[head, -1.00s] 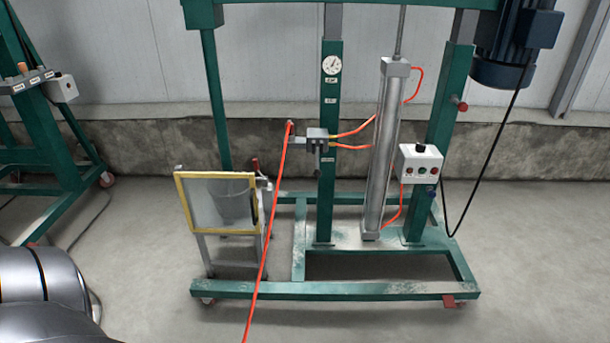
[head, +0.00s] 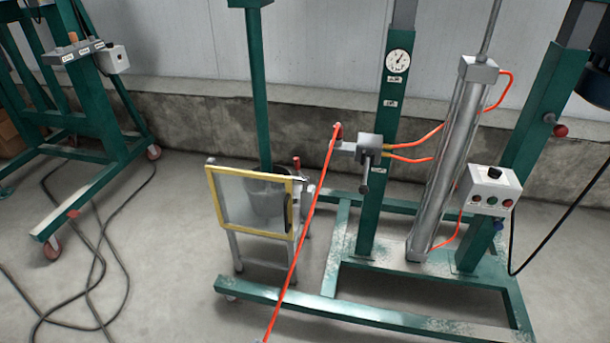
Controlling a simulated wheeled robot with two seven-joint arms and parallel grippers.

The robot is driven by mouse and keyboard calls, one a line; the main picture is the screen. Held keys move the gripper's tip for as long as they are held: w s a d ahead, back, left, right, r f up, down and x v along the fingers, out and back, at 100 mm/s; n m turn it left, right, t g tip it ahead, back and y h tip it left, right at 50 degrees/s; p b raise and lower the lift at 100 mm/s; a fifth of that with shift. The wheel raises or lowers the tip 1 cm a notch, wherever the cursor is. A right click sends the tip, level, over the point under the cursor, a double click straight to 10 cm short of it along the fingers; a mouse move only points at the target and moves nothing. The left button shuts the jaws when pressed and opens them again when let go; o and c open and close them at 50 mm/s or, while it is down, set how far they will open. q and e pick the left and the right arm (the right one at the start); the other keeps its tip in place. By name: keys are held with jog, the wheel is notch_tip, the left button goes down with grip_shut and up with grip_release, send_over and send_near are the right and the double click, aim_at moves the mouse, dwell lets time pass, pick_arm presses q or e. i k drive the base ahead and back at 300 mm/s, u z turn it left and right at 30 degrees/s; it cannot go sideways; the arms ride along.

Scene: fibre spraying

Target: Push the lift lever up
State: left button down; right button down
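The lift lever (head: 364,180) appears to be the short dark handle under the grey valve block (head: 370,149), and it hangs downward. The block is fixed to the green centre post (head: 378,190), below a round gauge (head: 397,61). An orange hose (head: 315,211) runs from the left end of the block down to the bottom of the view, and two more lead right toward the silver cylinder (head: 453,160). Neither of my grippers shows in the head view.
A yellow-framed panel (head: 249,232) on a grey stand is left of the post. A control box (head: 490,188) is at the right. The green base frame (head: 380,320) lies low across the floor. Dark cables (head: 93,262) lie on the floor at left, near another green stand (head: 85,185).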

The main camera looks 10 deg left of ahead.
aim_at(363, 189)
jog(key=z, duration=0.05)
jog(key=i, duration=1.1)
jog(key=z, duration=0.6)
